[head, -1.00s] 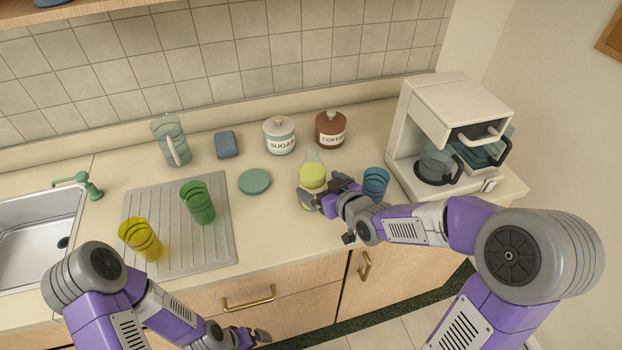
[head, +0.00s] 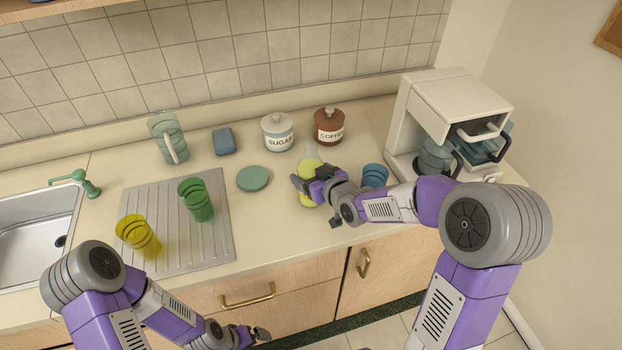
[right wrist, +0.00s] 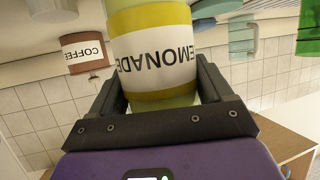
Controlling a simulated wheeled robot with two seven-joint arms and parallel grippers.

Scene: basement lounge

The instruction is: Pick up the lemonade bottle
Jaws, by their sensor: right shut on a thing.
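The lemonade bottle (head: 310,164) is clear with yellow contents and stands upright at the front of the counter, right of the green disc. My right gripper (head: 313,186) is shut on its middle, reaching in from the right. In the right wrist view the bottle's white and yellow label (right wrist: 155,52) shows upside down between the two fingers (right wrist: 160,90). Whether its base touches the counter is unclear. My left gripper (head: 256,334) hangs low in front of the drawers, away from the bottle; its jaw opening is too small to tell.
A blue cup (head: 374,175) stands close right of the bottle, beside the coffee machine (head: 445,115). Sugar (head: 278,133) and coffee (head: 329,127) jars stand behind. The green disc (head: 252,178), green cup (head: 196,200), yellow cup (head: 138,235) and pitcher (head: 168,138) are left.

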